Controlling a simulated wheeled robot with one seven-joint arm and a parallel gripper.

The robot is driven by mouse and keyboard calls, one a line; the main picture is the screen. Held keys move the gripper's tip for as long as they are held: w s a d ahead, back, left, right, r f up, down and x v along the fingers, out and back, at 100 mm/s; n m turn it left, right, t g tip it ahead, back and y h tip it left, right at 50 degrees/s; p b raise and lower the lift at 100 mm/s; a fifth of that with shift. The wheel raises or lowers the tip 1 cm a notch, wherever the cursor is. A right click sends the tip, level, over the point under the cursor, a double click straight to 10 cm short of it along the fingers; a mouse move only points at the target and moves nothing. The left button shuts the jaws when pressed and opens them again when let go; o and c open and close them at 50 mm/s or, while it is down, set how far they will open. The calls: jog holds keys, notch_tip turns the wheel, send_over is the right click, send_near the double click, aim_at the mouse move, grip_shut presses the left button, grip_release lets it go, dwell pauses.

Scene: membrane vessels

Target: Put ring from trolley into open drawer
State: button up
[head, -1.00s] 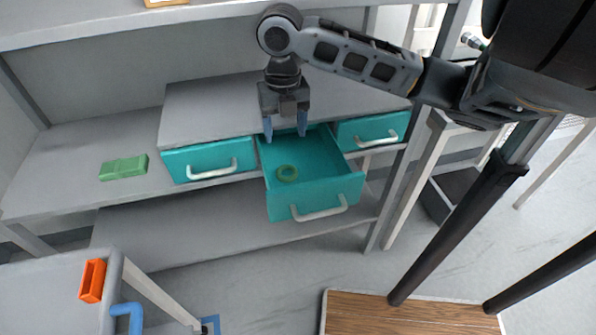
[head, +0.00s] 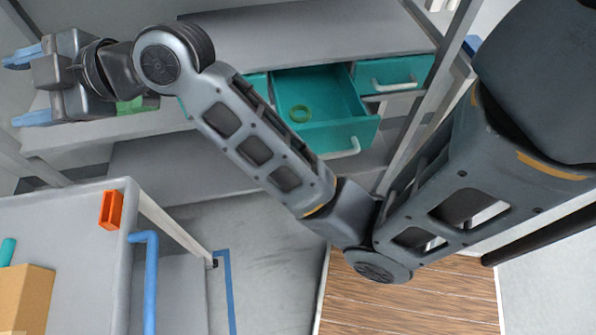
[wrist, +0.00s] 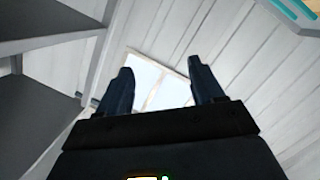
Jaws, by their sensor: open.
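My gripper (head: 22,86) is open and empty at the upper left of the head view, well to the left of the drawer and pointing left. In the wrist view its two fingers (wrist: 158,85) stand apart with nothing between them. The trolley (head: 75,225) stands at the lower left of the head view. My arm crosses the view and hides part of the shelf and the drawer to the left.
An orange block (head: 111,210), a cardboard box (head: 24,298) and a teal item (head: 7,251) are on the trolley. A green block (head: 138,105) on the shelf is partly hidden by my gripper. Another teal drawer (head: 393,74) to the right is shut. Floor is clear beside the trolley.

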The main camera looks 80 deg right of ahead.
jog(key=s+a+f+m+h, duration=0.2)
jog(key=s+a+f+m, duration=0.3)
jog(key=s, duration=0.4)
jog(key=s+a+f+m+h, duration=0.3)
jog(key=s+f+m, duration=0.3)
jog(key=s+m, duration=0.15)
jog(key=s+d+n, duration=0.1)
jog(key=s+d, duration=0.1)
jog(key=s, duration=0.9)
jog(key=s+d+f+n+g+y, duration=0.1)
jog(key=s+d, duration=0.2)
jog(key=s, duration=0.8)
jog(key=shift+s+d, duration=0.2)
jog(key=shift+d, duration=0.05)
jog(key=shift+f, duration=0.1)
jog(key=shift+c, duration=0.5)
